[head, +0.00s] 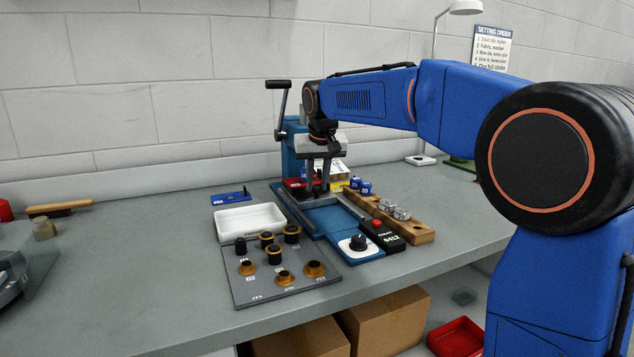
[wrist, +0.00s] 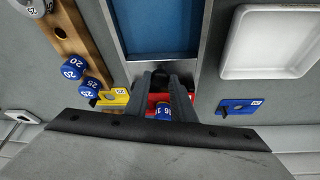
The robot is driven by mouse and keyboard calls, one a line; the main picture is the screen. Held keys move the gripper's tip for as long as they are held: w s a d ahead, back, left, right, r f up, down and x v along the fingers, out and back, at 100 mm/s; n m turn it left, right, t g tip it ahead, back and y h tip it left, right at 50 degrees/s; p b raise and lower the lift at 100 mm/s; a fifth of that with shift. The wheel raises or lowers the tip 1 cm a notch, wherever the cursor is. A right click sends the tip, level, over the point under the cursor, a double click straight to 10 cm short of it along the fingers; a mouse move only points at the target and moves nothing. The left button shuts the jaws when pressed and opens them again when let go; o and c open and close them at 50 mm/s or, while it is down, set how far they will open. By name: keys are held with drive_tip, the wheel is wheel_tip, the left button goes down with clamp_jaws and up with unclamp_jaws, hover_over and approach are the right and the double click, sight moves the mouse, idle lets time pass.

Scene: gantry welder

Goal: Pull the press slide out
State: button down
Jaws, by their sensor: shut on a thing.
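The blue press (head: 292,150) stands at the back of the bench with its black-handled lever raised. A blue channel between light metal rails (head: 345,210) runs forward from it; the wrist view shows the blue channel bed (wrist: 165,28). My gripper (head: 318,187) points down over the channel's rear end. In the wrist view my gripper (wrist: 161,80) is shut on a black knob (wrist: 160,76). Just behind the knob is a red piece (wrist: 155,100) with a blue cylinder (wrist: 163,112) marked 16, partly hidden by the fingers. How the knob joins the slide is hidden.
A white tray (head: 248,224) and blue gauge (head: 230,198) lie left of the channel. A wooden rack (head: 415,231) with weights and a black box (head: 388,240) stand right. A dial box (head: 360,247) and grey fixture board (head: 285,284) sit in front.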

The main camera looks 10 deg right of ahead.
drive_tip(key=s+d, duration=0.1)
drive_tip(key=s, duration=0.3)
drive_tip(key=s+d, duration=0.1)
drive_tip(key=s, duration=0.3)
drive_tip(key=s+d, duration=0.1)
drive_tip(key=s, duration=0.4)
drive_tip(key=shift+d, duration=0.2)
drive_tip(key=c, duration=1.5)
unclamp_jaws()
drive_tip(key=v, duration=1.7)
drive_tip(key=shift+r, duration=0.25)
drive_tip(key=shift+s, duration=0.1)
drive_tip(key=s+d+f, duration=0.4)
drive_tip(key=s+f, duration=0.4)
drive_tip(key=f, duration=0.3)
drive_tip(key=s+d+f, duration=0.4)
drive_tip(key=s+f, duration=0.4)
drive_tip(key=f, duration=0.4)
drive_tip(key=s+d+f, duration=0.4)
drive_tip(key=s+f, duration=0.4)
drive_tip(key=f, duration=0.3)
drive_tip(key=shift+s+d+f, duration=0.1)
drive_tip(key=shift+f, duration=0.2)
